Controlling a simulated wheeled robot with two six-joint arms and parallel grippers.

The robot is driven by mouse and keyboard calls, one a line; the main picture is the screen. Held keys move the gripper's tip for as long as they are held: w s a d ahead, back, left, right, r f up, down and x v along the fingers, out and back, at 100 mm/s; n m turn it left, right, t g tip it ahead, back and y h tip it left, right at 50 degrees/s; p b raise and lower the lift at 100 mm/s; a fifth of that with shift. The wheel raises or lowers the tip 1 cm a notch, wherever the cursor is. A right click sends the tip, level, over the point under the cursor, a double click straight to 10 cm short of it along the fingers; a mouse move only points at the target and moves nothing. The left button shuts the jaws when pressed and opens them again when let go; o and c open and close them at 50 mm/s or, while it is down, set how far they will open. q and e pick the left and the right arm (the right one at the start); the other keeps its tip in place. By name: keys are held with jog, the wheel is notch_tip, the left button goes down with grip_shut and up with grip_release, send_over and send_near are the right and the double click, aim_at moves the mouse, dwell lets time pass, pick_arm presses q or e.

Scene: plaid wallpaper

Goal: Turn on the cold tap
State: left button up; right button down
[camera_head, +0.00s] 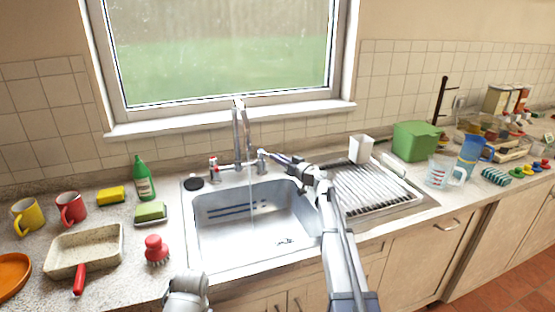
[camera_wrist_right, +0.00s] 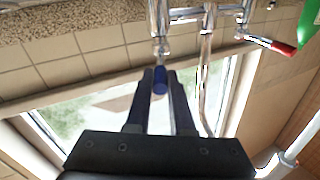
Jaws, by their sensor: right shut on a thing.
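The tap (camera_head: 240,135) stands behind the sink (camera_head: 215,262) under the window. Its red-marked lever (camera_head: 213,166) is on the left, and the red tip (camera_wrist_right: 283,48) also shows in the right wrist view. The cold lever with a blue end (camera_wrist_right: 160,82) is on the right side of the tap. My right gripper (camera_head: 270,156) is at that lever, and in the right wrist view its dark fingers (camera_wrist_right: 163,78) are shut on the blue end. A thin stream of water (camera_head: 251,205) falls from the spout into the sink. My left gripper is not in view.
A dish rack (camera_head: 368,190) is right of the sink, with a white cup (camera_head: 361,149) behind it. A green bottle (camera_head: 143,180), sponge (camera_head: 150,211) and red brush (camera_head: 156,250) stand to the left. Part of my left arm (camera_head: 187,292) shows at the bottom.

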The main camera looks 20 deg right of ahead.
jog(key=c, duration=0.8)
grip_release()
jog(key=v, duration=0.7)
jog(key=shift+s+d, duration=0.15)
jog(key=shift+s, duration=0.25)
